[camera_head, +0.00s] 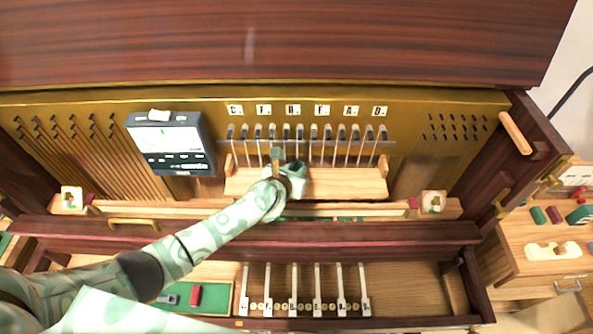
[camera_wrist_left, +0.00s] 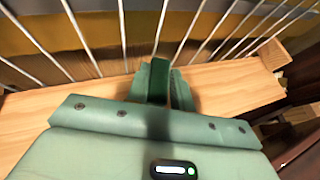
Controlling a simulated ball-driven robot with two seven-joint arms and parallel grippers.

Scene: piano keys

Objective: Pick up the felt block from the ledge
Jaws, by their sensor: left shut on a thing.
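The felt block (camera_wrist_left: 158,80) is dark green and upright between the two pale green fingers of my left gripper (camera_wrist_left: 160,92) in the left wrist view. The gripper is shut on it. In the head view my left gripper (camera_head: 287,172) is over the wooden ledge (camera_head: 345,184), in front of the row of strings. The fingers and wrist hide much of the block there. The ledge also shows in the left wrist view (camera_wrist_left: 230,88). I cannot tell whether the block touches the ledge. My right gripper is not in view.
Thin strings and hammers (camera_head: 341,140) stand close behind the ledge. A dark meter (camera_head: 172,147) is at the left. White keys (camera_head: 318,290) lie below the red-brown rail (camera_head: 400,232). A wooden cabinet (camera_head: 520,245) stands at right.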

